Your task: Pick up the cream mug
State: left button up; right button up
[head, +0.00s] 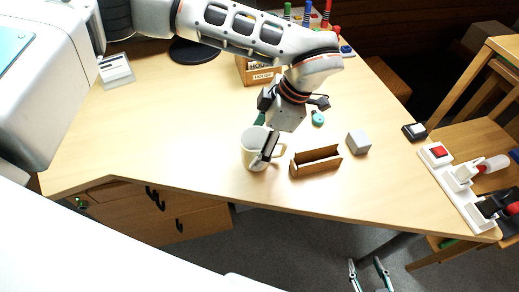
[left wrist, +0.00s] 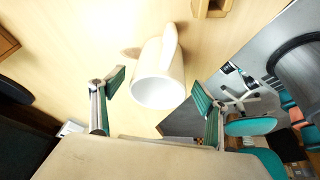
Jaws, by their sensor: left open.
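The cream mug (head: 252,150) stands upright on the wooden desk near its front edge, with its handle on the right. It also shows in the left wrist view (left wrist: 158,88), mouth toward the camera, between the two finger pads but beyond them. My left gripper (head: 263,138) is open at the mug; one finger hides part of its right side. The fingers also show in the left wrist view (left wrist: 160,92), apart on either side of the mug with gaps. My right gripper (head: 370,274) is low at the bottom of the head view, away from the desk, empty with fingers apart.
A small open wooden box (head: 316,162) and a grey cube (head: 358,142) sit right of the mug. A teal item (head: 318,118) lies behind them.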

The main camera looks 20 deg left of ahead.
aim_at(252, 150)
pick_arm(q)
jog(key=x, duration=0.4)
jog(key=shift+w+f, duration=0.1)
jog(key=c, duration=1.4)
jog(key=shift+c, duration=0.2)
